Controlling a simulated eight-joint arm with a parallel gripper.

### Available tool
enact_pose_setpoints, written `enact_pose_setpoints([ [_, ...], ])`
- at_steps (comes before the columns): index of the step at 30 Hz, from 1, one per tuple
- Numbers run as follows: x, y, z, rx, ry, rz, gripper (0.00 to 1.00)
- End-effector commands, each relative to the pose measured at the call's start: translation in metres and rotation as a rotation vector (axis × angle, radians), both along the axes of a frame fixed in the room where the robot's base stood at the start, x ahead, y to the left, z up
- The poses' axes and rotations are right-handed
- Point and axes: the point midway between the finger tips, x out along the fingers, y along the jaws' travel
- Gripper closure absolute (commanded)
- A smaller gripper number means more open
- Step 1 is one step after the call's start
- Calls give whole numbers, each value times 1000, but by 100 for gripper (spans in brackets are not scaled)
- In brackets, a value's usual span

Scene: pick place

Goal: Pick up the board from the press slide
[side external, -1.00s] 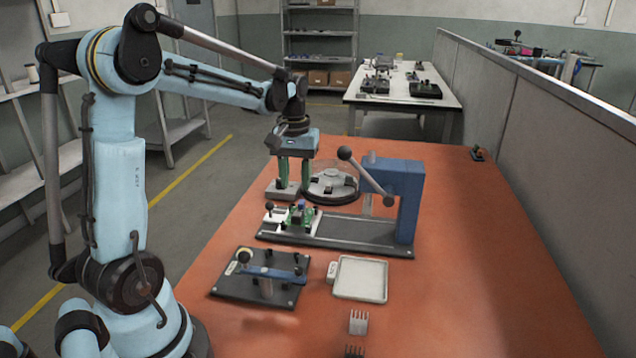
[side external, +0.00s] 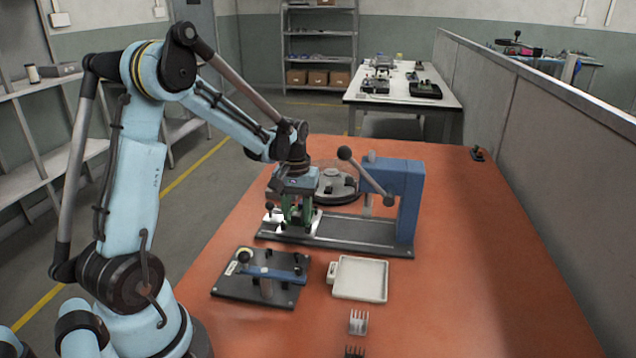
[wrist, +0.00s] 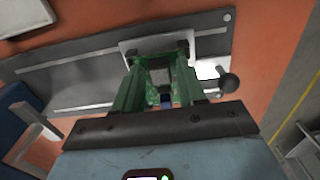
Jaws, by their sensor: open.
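The board (wrist: 152,63) is a small green circuit board with a dark block and a blue part on it. It lies on the white press slide (wrist: 207,68) at the left end of the press base; the slide also shows in the side view (side external: 314,224). My gripper (wrist: 157,76) is above the board with its green fingers spread, one on each side. In the side view my gripper (side external: 296,222) is low over the slide and hides most of the board. Whether the fingers touch the board I cannot tell.
The blue press (side external: 405,190) with its lever stands right of the slide on a dark base (side external: 360,232). A dark fixture (side external: 250,290) with a blue bar and a white tray (side external: 360,278) lie in front. A round fixture (side external: 336,187) stands behind.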

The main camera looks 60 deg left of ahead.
Motion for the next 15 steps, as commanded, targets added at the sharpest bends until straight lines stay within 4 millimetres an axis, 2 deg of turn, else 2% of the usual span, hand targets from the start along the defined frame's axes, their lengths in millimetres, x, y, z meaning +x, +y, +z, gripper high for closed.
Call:
enact_pose_setpoints([
  [6,0,0,0,0,0,0,60],
  [13,0,0,0,0,0,0,93],
  [15,0,0,0,0,0,0,97],
])
